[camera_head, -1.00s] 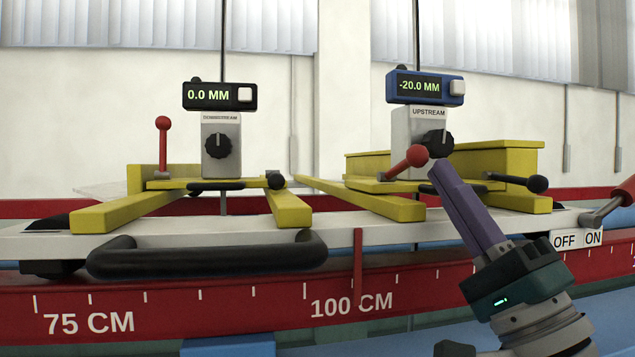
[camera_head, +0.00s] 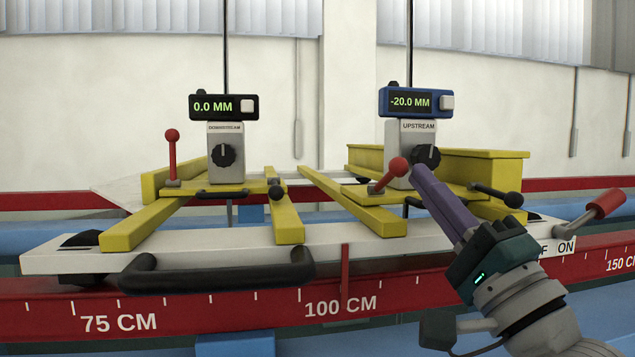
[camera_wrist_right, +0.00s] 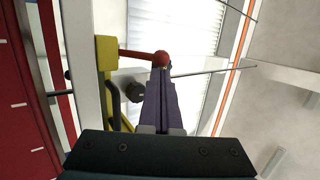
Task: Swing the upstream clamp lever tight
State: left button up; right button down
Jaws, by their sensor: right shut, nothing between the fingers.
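The upstream clamp lever (camera_head: 393,171) has a red ball knob and leans up to the right on the yellow frame below the blue upstream gauge (camera_head: 411,102), which reads -20.0 MM. My right gripper (camera_head: 418,171) is shut and empty, its purple fingers just right of the red knob. In the right wrist view the lever (camera_wrist_right: 140,54) ends at the tips of the shut fingers (camera_wrist_right: 162,75); whether they touch it I cannot tell. The downstream lever (camera_head: 173,154) stands upright at the left. My left gripper is not in view.
A black knob (camera_head: 427,155) sits on the upstream block, close to my fingers. A black-tipped rod (camera_head: 500,195) sticks out to the right. The black carriage handle (camera_head: 215,271) and a red-gripped lever (camera_head: 600,207) by the OFF/ON plate are in front.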

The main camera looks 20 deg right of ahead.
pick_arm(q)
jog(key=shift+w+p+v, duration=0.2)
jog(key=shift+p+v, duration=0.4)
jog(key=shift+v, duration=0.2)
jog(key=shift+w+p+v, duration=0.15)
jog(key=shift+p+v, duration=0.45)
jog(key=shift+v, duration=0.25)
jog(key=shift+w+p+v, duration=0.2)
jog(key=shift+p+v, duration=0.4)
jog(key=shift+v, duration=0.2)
pick_arm(e)
jog(key=w+d+r+g, duration=0.1)
jog(key=w+r, duration=0.4)
jog(key=r, duration=0.2)
jog(key=shift+w+m+g, duration=0.15)
jog(key=shift+m+g, duration=0.15)
jog(key=shift+g, duration=0.1)
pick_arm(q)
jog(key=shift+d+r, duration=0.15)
pick_arm(e)
jog(key=shift+d+r, duration=0.1)
jog(key=shift+d, duration=0.05)
